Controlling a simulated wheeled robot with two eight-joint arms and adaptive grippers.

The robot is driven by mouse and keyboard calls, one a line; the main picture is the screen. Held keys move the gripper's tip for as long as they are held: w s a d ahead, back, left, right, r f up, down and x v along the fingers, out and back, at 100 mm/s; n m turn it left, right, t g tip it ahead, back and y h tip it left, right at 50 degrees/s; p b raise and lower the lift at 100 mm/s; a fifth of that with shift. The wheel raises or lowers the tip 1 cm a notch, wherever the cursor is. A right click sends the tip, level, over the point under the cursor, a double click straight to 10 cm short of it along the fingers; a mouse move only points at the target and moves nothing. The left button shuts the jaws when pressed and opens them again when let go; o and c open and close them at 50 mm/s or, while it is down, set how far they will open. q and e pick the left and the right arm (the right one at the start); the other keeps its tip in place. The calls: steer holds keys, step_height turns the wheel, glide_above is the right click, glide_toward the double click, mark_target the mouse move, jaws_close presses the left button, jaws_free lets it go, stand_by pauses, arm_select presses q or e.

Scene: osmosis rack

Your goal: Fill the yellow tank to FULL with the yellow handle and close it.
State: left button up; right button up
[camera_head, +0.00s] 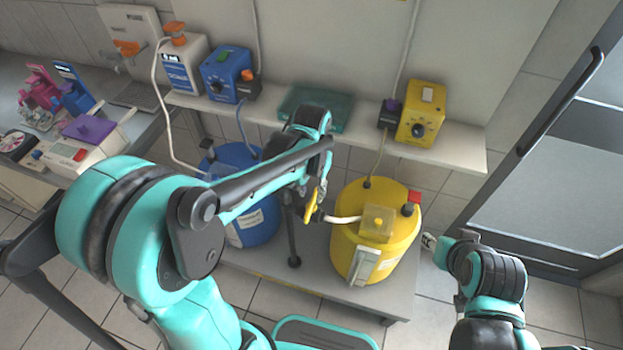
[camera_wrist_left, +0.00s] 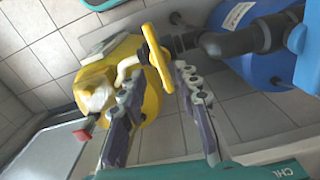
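The yellow tank (camera_head: 347,232) stands on the lower shelf, with a grey gauge panel (camera_head: 363,264) on its front; I cannot read the level. The yellow handle (camera_head: 311,207) is left of the tank, by a pale pipe. In the left wrist view the yellow handle (camera_wrist_left: 154,57) shows between and just beyond the fingertips of my left gripper (camera_wrist_left: 160,78). That gripper (camera_head: 308,195) is open, with a finger on each side of the handle; I cannot tell whether either touches it. My right gripper (camera_head: 430,242) is right of the tank, apart from it; its fingers are unclear.
A blue tank (camera_head: 262,222) stands left of the yellow one, partly behind my left arm. A yellow pump box (camera_head: 421,113) and a blue one (camera_head: 226,74) sit on the upper shelf (camera_head: 455,150). A grey door (camera_head: 555,150) is at right.

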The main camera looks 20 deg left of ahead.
arm_select(q)
step_height(320, 180, up, 6)
steer(key=shift+r, duration=0.15)
stand_by(0.6)
steer(key=n+t, duration=0.2)
steer(key=t, duration=0.5)
glide_toward(310, 204)
steer(key=s+a+r, duration=0.3)
steer(key=s+r, duration=0.1)
steer(key=r, duration=0.1)
steer(key=shift+a+r, duration=0.3)
steer(key=shift+a, duration=0.05)
